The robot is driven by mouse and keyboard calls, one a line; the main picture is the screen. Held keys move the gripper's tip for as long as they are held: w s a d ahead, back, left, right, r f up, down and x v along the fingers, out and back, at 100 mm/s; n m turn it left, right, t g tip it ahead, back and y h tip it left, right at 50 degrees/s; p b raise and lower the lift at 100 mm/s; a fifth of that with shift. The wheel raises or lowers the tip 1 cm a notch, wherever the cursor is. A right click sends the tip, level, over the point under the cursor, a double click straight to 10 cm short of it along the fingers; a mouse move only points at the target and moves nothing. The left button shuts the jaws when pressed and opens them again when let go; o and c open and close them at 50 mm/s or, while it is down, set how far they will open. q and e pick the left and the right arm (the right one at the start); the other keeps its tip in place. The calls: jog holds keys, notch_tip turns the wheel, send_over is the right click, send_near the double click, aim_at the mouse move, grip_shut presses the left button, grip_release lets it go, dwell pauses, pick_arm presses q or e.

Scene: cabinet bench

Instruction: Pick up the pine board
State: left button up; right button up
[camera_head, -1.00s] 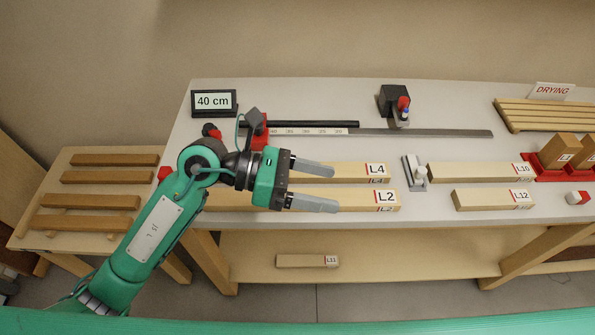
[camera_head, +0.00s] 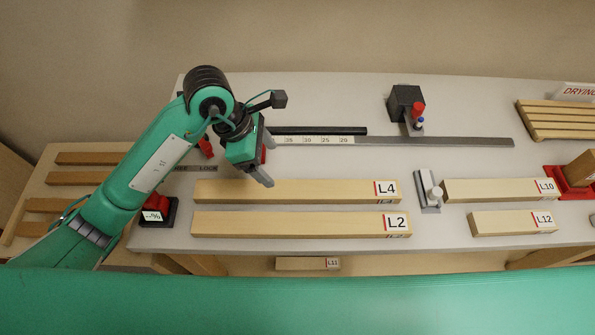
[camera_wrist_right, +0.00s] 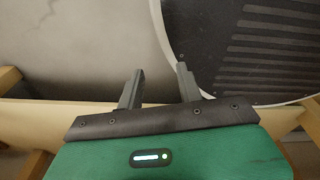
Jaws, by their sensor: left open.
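Several pale wooden boards lie flat on the bench; which one is the pine board I cannot tell. Board L4 (camera_head: 300,191) lies left of centre, with board L2 (camera_head: 300,224) parallel in front of it. Board L10 (camera_head: 500,190) and board L12 (camera_head: 513,222) lie to the right. Board L11 (camera_head: 307,263) is on the lower shelf. My left gripper (camera_head: 265,163) is open and empty, pointing down just behind the left part of L4. My right gripper (camera_wrist_right: 160,69) shows in the right wrist view, its fingers apart with nothing between them.
A steel rule (camera_head: 440,141) with a black stop block (camera_head: 405,101) runs behind the boards. A small display (camera_head: 152,216) sits at the bench's left end. A slatted rack (camera_head: 555,120) is at the back right.

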pick_arm(q)
jog(key=p, duration=0.2)
send_over(296, 188)
jog(key=a, duration=0.3)
notch_tip(296, 188, down, 7)
jog(key=shift+s+f, duration=0.1)
jog(key=shift+s, duration=0.05)
jog(key=shift+d+f, duration=0.15)
jog(key=shift+f, duration=0.05)
jog(key=shift+d+f+p, duration=0.7)
jog(key=shift+f+p, duration=0.2)
jog(key=shift+p+x, duration=0.35)
jog(key=shift+x, duration=0.85)
jog(key=shift+d+f, duration=0.1)
jog(key=shift+f, duration=0.25)
jog(key=c, duration=1.3)
jog(key=shift+c, duration=0.2)
pick_arm(e)
jog(key=r, duration=0.1)
jog(key=s+r, duration=0.1)
jog(key=r, duration=0.1)
jog(key=s+r, duration=0.1)
jog(key=shift+r, duration=0.25)
